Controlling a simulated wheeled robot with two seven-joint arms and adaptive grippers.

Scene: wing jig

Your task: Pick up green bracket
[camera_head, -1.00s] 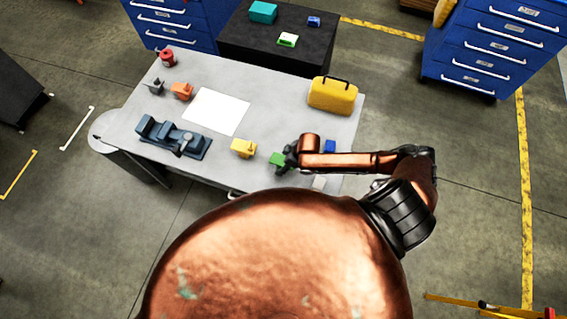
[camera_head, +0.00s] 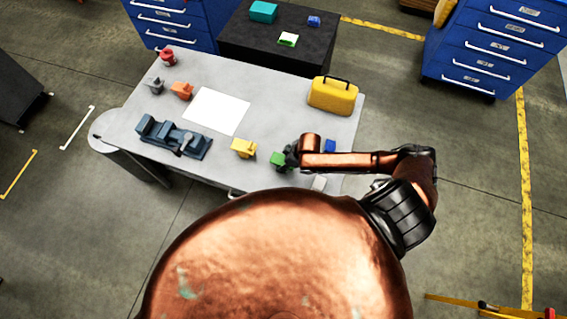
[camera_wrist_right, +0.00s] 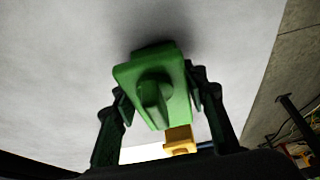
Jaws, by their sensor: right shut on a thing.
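The green bracket (camera_head: 277,159) is at the front of the grey table, partly hidden by my right gripper (camera_head: 290,157). In the right wrist view the green bracket (camera_wrist_right: 153,85) sits between the two dark fingers of my right gripper (camera_wrist_right: 158,100), which are shut on its sides. A dark shadow lies on the surface behind it; I cannot tell for certain whether the bracket is clear of the table. My left gripper is not in view.
On the table (camera_head: 270,125) a yellow bracket (camera_head: 243,147) stands left of the green one. A blue block (camera_head: 330,146) and a yellow case (camera_head: 332,95) are to the right. A blue-grey vise (camera_head: 172,137), orange part (camera_head: 181,90) and white sheet (camera_head: 217,111) lie further left.

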